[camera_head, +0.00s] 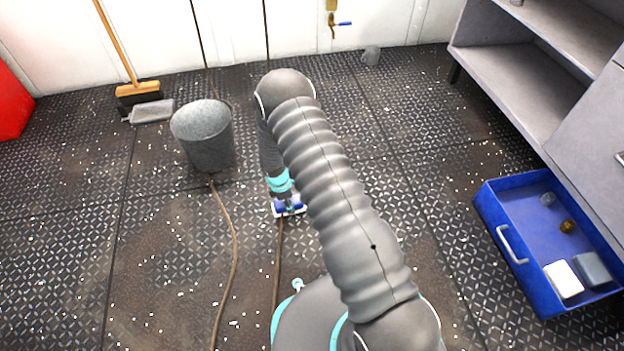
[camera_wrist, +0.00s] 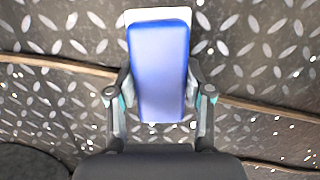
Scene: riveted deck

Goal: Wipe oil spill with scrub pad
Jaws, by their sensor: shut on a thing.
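My gripper (camera_head: 289,203) is low over the dark deck, right of the bucket. It is shut on a scrub pad with a blue body and a white layer (camera_head: 278,207). In the wrist view the pad (camera_wrist: 158,65) sits between the two fingers of my gripper (camera_wrist: 159,92), its white edge showing at the far end. I cannot tell whether the pad touches the deck. No distinct oil spill stands out. Brownish stains (camera_head: 155,295) mark the deck, but I cannot tell whether they are oil. My arm hides part of the floor.
A grey metal bucket (camera_head: 206,138) stands left of my gripper. Brown ropes or hoses (camera_head: 234,250) run along the deck. A broom (camera_head: 138,90) and dustpan (camera_head: 152,111) are by the wall. A blue bin (camera_head: 490,212) with several items is at right, beside a grey shelf unit (camera_head: 520,90).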

